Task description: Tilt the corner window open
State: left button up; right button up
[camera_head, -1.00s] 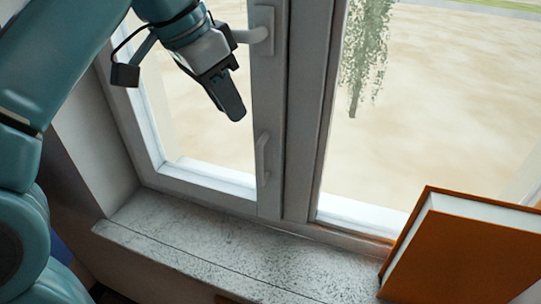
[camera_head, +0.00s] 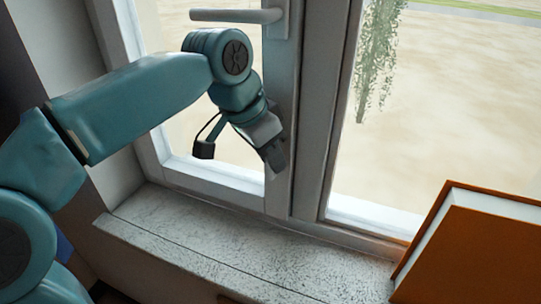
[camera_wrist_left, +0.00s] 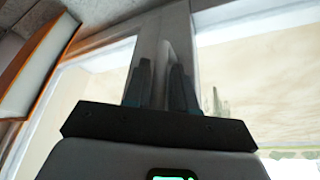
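The corner window's left sash (camera_head: 282,100) has a white frame and looks closed. Its upper handle (camera_head: 235,16) lies level, pointing left. My left gripper (camera_head: 275,158) is low at the sash's right stile, where it hides the lower handle in the head view. In the left wrist view, my two dark fingers (camera_wrist_left: 163,90) are apart, with a pale upright bar, apparently the lower handle (camera_wrist_left: 165,60), between them. I cannot tell whether they touch it. My right gripper is out of view.
A speckled stone sill (camera_head: 200,248) runs below the window. An orange book (camera_head: 475,250) stands on the sill at the right. The second pane (camera_head: 440,130) is right of the middle post. The sill's middle is clear.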

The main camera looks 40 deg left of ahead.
pick_arm(q)
jog(key=shift+s, duration=0.2)
jog(key=c, duration=0.4)
jog(key=shift+w, duration=0.1)
grip_shut()
jog(key=f+b, duration=0.1)
jog(key=b, duration=0.1)
jog(key=s+t+b, duration=0.1)
jog(key=b, duration=0.1)
jog(key=shift+s+d+f, duration=0.15)
jog(key=shift+d+f, duration=0.05)
jog(key=shift+f, duration=0.2)
jog(key=shift+s+d+r+t+b, duration=0.1)
jog(key=shift+s+r+t+b, duration=0.2)
jog(key=shift+s, duration=0.3)
jog(key=shift+s+d+r+t+b, duration=0.1)
jog(key=shift+s+r+t+b, duration=0.15)
jog(key=shift+s, duration=0.35)
jog(key=shift+o, duration=2)
grip_release()
jog(key=shift+w, duration=0.15)
jog(key=p+v, duration=0.3)
jog(key=v, duration=1.3)
jog(key=shift+s+d+p, duration=0.2)
jog(key=shift+p, duration=0.1)
